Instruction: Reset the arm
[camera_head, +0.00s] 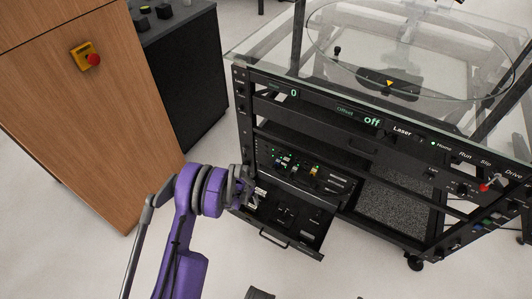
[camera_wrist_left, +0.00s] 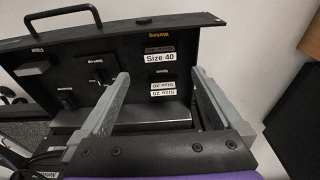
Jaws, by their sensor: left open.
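My left arm, purple with dark joints, comes in from below in the head view. Its gripper (camera_head: 260,193) is at the left end of a pulled-out black drawer (camera_head: 315,248) low in the equipment rack (camera_head: 245,130). In the left wrist view the gripper (camera_wrist_left: 160,95) has two grey fingers spread well apart with nothing held between them. Beyond and between the fingers is the black drawer panel (camera_wrist_left: 115,55) with a handle, dark switches and labels reading "Size 40" and "Size 20". Whether a finger touches the panel cannot be told.
A wooden cabinet (camera_head: 85,110) with a yellow-and-red emergency button (camera_head: 93,60) stands at the left, beside a dark cabinet (camera_head: 188,85). A glass turntable (camera_head: 400,45) tops the rack. Bare pale floor lies in front of the rack.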

